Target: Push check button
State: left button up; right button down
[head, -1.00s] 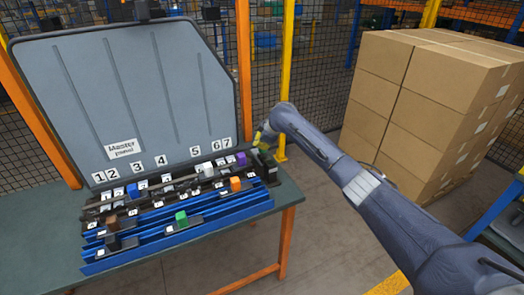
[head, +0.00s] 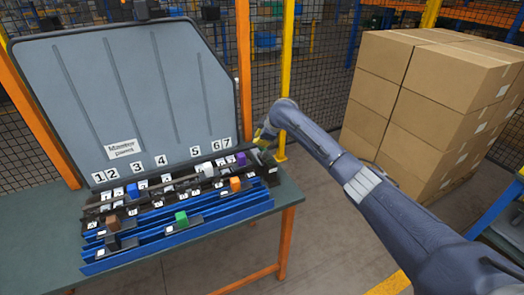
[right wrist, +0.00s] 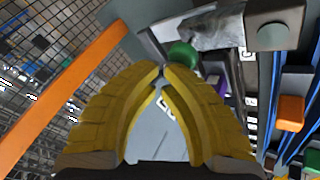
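The master panel (head: 130,84) is a grey upright board behind rows of numbered slots and coloured blocks on the table. A green round button (right wrist: 183,54), which may be the check button, shows in the right wrist view just beyond my fingertips. My right gripper (head: 259,139) is at the right end of the panel, above a dark box (head: 270,172). Its yellow fingers (right wrist: 162,72) meet at the tips with nothing between them. The tips look close to the button; I cannot tell whether they touch. My left gripper is not in view.
Blue rails (head: 180,235) run along the panel's front, with a green block (head: 181,218), an orange block (head: 235,184) and a brown block (head: 113,222). An orange post (head: 244,70) and mesh fence stand behind. Stacked cartons (head: 415,100) are at the right.

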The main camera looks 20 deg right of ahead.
jog(key=shift+r, duration=2.8)
jog(key=shift+f, duration=0.1)
